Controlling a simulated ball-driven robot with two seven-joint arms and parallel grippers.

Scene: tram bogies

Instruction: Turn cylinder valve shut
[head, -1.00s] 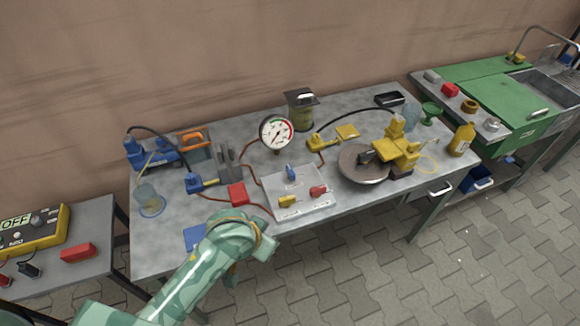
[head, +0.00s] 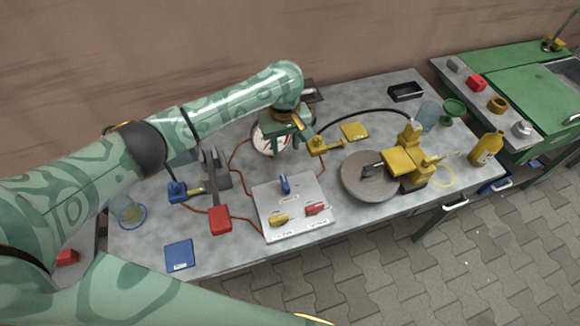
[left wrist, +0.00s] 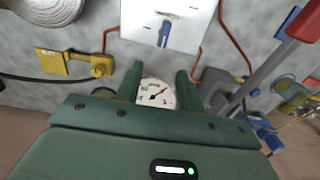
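A white labelled panel (head: 262,195) lies on the bench with a blue lever (head: 285,185) at its top, a yellow lever (head: 279,219) and a red lever (head: 316,208) below. The blue lever runs up and down the picture; the other two lie nearly sideways. The labels are too small to read, so I cannot tell which part is the cylinder valve. My left gripper (head: 284,143) is over the round gauge (head: 263,143), partly hiding it. In the left wrist view the gauge (left wrist: 155,94) shows between the open fingers (left wrist: 161,85). My right gripper is out of view.
A round grey disc (head: 365,180) with a yellow device (head: 404,160) stands right of the panel. A long-handled red lever (head: 219,218) is left of it. A yellow bottle (head: 487,148) stands near the right end. The bench front around the blue card (head: 179,255) is mostly clear.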

